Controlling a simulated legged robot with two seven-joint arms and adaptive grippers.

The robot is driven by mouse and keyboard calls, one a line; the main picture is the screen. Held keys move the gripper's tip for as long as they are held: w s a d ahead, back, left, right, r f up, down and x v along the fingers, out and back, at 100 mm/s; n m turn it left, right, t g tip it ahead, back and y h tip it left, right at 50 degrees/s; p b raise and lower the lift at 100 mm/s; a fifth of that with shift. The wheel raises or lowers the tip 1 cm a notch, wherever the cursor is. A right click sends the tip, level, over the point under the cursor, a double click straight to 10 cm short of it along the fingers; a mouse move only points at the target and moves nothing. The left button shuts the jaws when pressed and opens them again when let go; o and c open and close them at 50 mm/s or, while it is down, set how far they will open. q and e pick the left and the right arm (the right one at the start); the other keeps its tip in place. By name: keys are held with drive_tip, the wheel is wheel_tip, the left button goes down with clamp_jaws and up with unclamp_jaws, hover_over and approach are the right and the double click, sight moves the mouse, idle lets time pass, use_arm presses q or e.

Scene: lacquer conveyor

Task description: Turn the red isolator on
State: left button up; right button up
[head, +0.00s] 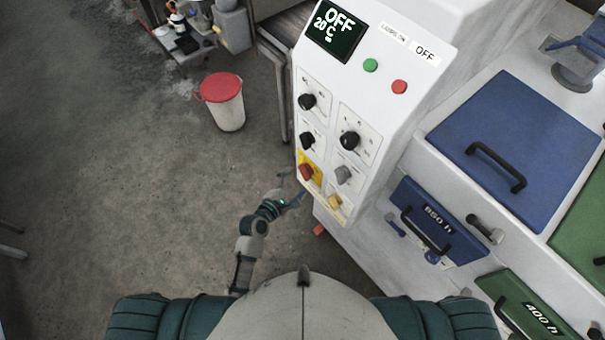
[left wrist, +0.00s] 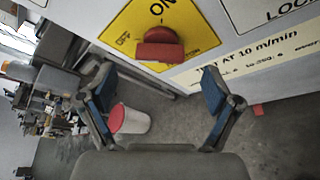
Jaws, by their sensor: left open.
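The red isolator (head: 306,172) is a red rotary knob on a yellow plate on the front of the white control cabinet. In the left wrist view the red knob (left wrist: 160,45) sits just below the letters "ON" on its yellow plate, with its bar lying roughly crosswise. My left gripper (head: 289,187) is just below and left of the isolator in the head view. In the left wrist view its two blue-padded fingers (left wrist: 157,92) are spread wide, with nothing between them, and the knob is ahead, beyond the tips. My right gripper is not in view.
The cabinet display (head: 337,30) reads "OFF" and "20 C". Black knobs (head: 349,141), a grey knob (head: 343,174), a yellow knob (head: 335,201), a green button (head: 370,65) and a red button (head: 400,87) surround it. A red-lidded white bin (head: 226,112) stands on the open floor left.

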sight(303, 175)
use_arm(q)
drive_tip(key=x, duration=0.5)
drive_tip(key=shift+s+d, duration=0.1)
drive_tip(key=c, duration=1.1)
